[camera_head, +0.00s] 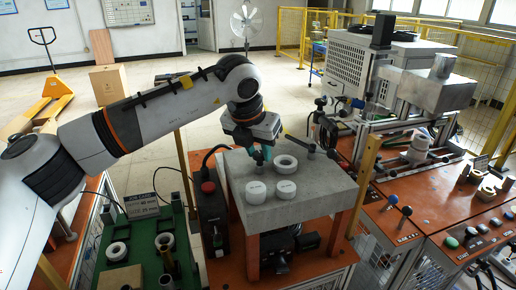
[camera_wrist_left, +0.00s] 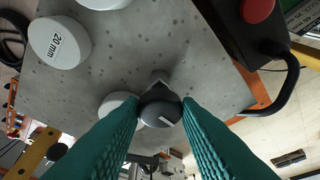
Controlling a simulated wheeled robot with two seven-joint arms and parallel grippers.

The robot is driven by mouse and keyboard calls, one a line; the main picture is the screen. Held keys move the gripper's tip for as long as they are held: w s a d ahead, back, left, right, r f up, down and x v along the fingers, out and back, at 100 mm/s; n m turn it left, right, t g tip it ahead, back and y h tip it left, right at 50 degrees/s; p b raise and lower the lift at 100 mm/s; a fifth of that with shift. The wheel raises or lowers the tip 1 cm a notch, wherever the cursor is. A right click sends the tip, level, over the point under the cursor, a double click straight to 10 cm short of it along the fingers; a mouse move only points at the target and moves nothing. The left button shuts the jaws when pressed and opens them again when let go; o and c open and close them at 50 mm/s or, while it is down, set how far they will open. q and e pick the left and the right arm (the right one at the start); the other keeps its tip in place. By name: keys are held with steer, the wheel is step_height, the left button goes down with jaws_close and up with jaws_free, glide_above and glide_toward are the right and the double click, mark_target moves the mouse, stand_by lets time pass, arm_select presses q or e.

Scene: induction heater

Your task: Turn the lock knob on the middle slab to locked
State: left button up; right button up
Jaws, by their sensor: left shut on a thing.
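The grey slab (camera_head: 310,190) lies flat on an orange frame in the middle of the head view. My left gripper (camera_head: 260,156) reaches down to its far edge with teal fingers. In the left wrist view, the fingertips (camera_wrist_left: 160,110) are shut on a dark round knob (camera_wrist_left: 159,98) on the slab. A short pale mark shows on the knob; which setting it points to I cannot tell. The fingers hide the knob's sides, and in the head view the gripper hides most of it. My right gripper is in neither view.
A red button (camera_head: 208,187) on a dark box stands left of the slab. A green tray (camera_head: 120,277) lies farther left.

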arm_select(q)
steer(key=m+h, duration=0.1)
steer(key=m, duration=0.2)
steer(key=shift+w+a+g, duration=0.1)
steer(key=shift+g, duration=0.2)
steer(key=m+g+h, duration=0.1)
steer(key=m, duration=0.2)
steer(key=shift+w+r+m, duration=0.1)
steer(key=shift+m, duration=0.2)
steer(key=m+g+p, duration=0.1)
steer(key=m+p, duration=0.1)
steer(key=shift+w+a+m, duration=0.1)
steer(key=shift+m, duration=0.2)
steer(key=m+p, duration=0.1)
steer(key=m+g+p, duration=0.1)
steer(key=m, duration=0.1)
steer(key=shift+w+r+m+g+h, duration=0.1)
steer(key=shift+w+m+g+h, duration=0.05)
steer(key=shift+m+g+h, duration=0.15)
steer(key=m+g+p, duration=0.1)
steer(key=m+p, duration=0.1)
steer(key=m, duration=0.1)
steer(key=shift+w, duration=0.1)
steer(key=shift+w+m+g+p, duration=0.1)
steer(key=shift+m+g+p, duration=0.4)
steer(key=shift+m, duration=0.6)
steer(key=shift+f, duration=0.2)
steer(key=o, duration=1)
steer(key=shift+c, duration=0.2)
